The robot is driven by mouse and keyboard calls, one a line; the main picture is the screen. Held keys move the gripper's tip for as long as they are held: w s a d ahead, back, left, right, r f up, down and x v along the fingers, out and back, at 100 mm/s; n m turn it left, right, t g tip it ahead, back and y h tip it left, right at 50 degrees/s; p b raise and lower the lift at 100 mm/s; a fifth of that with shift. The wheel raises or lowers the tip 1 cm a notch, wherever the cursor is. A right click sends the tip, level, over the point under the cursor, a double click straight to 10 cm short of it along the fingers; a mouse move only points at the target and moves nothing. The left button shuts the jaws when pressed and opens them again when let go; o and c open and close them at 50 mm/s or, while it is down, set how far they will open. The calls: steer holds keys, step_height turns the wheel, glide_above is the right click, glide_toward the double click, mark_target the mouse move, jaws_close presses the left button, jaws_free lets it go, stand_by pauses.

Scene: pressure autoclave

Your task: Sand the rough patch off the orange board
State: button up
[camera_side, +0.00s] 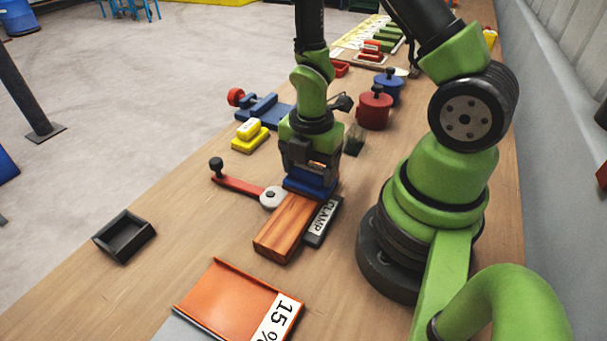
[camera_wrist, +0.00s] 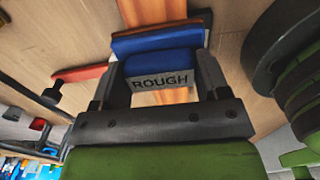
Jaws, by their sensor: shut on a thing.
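The orange-brown wooden board (camera_side: 287,226) lies on the bench in the side view; its grain also shows in the wrist view (camera_wrist: 135,12). My gripper (camera_side: 309,172) is over the board's far end, shut on a blue sanding block (camera_side: 308,187). In the wrist view the fingers of my gripper (camera_wrist: 162,72) flank the blue block (camera_wrist: 160,62), whose pale face reads "ROUGH". The block appears down on the board, though exact contact is hard to tell. No rough patch shows; the area under the block is hidden.
A red lever (camera_side: 238,183) with a dark knob reaches toward the board's left side. An orange tray (camera_side: 225,300) is in front, a black box (camera_side: 124,236) at left. A yellow block (camera_side: 250,138), blue vise (camera_side: 265,109) and red pot (camera_side: 374,108) stand behind.

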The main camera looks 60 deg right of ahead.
steer(key=shift+d, duration=0.85)
steer(key=shift+d+r, duration=0.1)
steer(key=shift+d, duration=0.05)
step_height(320, 180, up, 8)
